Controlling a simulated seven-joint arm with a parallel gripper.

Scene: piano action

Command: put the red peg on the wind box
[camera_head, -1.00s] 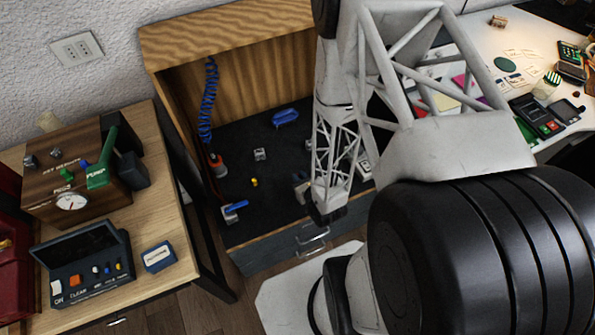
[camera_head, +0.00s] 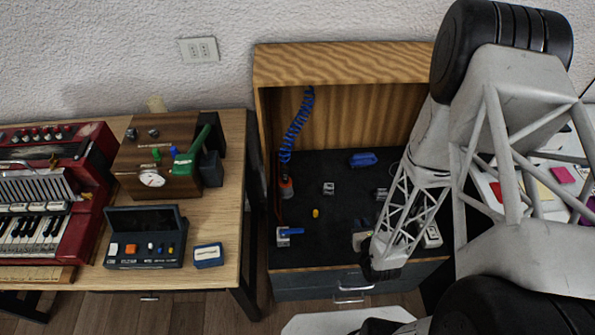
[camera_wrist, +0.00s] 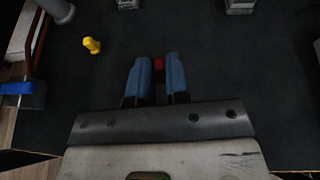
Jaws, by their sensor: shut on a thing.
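My gripper (camera_wrist: 158,62) is shut on the red peg (camera_wrist: 159,65). Only a small red part of the peg shows between the two blue fingers, so its full shape and tilt are hidden. In the head view my arm reaches down over the front right of the dark cabinet floor, and the peg cannot be made out there. The wind box appears to be the brown wooden box (camera_head: 178,128) on the left table, with a round gauge, a green lever, and small green and blue pegs on it. My gripper is well to the right of this box.
A blue coiled hose (camera_head: 296,125) hangs at the cabinet's left side. A black control box (camera_head: 145,250), a small blue box (camera_head: 208,255) and a red accordion (camera_head: 90,165) are on the left table.

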